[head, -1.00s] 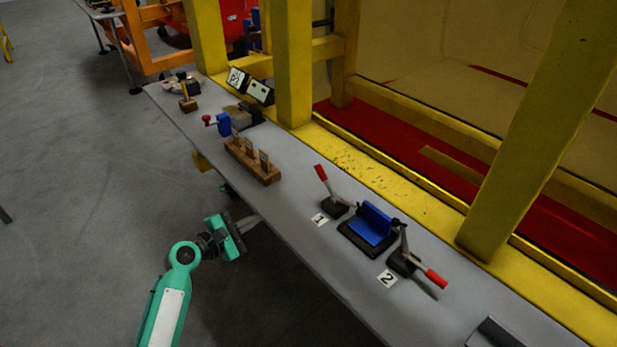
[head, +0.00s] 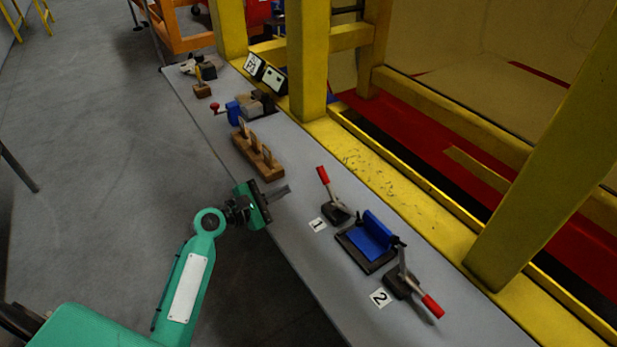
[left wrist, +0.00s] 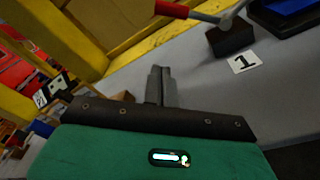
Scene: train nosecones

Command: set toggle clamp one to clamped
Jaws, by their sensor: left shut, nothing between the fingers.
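Toggle clamp one (head: 335,212) stands on the grey bench behind the label "1" (head: 317,225). Its red-tipped handle (head: 323,175) points up and leans left in the head view. In the left wrist view the clamp's dark base (left wrist: 231,38) and red handle (left wrist: 172,10) show at the top. My left gripper (head: 287,190) is shut and empty, over the bench edge to the left of clamp one and apart from it. Its closed fingers also show in the left wrist view (left wrist: 160,85). My right gripper is not in view.
A blue block in a black fixture (head: 368,240) sits between clamp one and toggle clamp two (head: 404,282), whose red handle lies low toward the right. A wooden holder (head: 257,155) stands beyond my left gripper. Yellow posts (head: 307,60) rise behind the bench.

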